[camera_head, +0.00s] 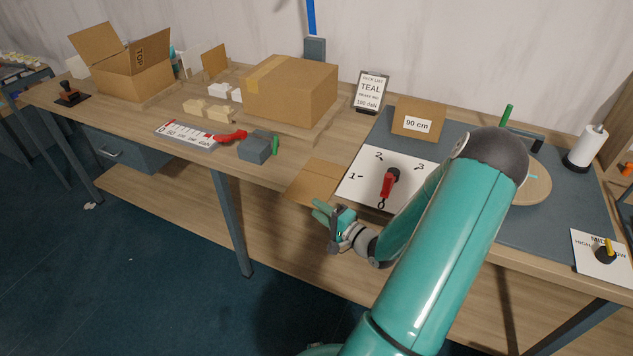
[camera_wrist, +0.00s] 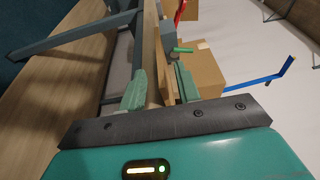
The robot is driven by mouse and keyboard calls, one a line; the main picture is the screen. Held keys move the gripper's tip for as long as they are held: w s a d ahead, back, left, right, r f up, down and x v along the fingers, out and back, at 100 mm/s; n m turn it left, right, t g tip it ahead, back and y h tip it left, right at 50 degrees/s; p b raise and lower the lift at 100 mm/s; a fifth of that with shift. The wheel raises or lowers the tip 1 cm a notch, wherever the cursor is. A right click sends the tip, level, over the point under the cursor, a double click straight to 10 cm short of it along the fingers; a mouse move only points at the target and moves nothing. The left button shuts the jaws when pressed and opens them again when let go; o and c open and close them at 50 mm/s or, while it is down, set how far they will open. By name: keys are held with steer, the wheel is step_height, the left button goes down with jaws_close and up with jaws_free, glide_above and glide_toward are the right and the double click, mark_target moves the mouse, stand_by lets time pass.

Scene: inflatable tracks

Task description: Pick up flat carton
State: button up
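The flat carton (camera_head: 318,180) is a thin brown cardboard sheet lying flat near the table's front edge, and its front part sticks out past that edge. My gripper (camera_head: 321,211) is at the carton's front edge, close to its right front corner. In the wrist view my gripper (camera_wrist: 160,70) has its two green fingers apart. The carton (camera_wrist: 164,63) shows there nearly edge-on, as a thin brown strip in the gap between the fingers. I cannot tell whether either finger touches it. Part of the carton near the fingers is hidden.
A white numbered board (camera_head: 365,187) with a red-handled lever (camera_head: 388,184) lies right of the carton. A grey block (camera_head: 256,147) stands to its left, and a large closed box (camera_head: 291,91) farther back. A table leg (camera_head: 232,220) and a lower shelf (camera_head: 190,205) lie below.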

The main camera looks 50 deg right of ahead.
mark_target(310, 204)
steer(key=w, duration=0.4)
steer(key=shift+c, duration=0.4)
jaws_close()
steer(key=shift+r, duration=0.2)
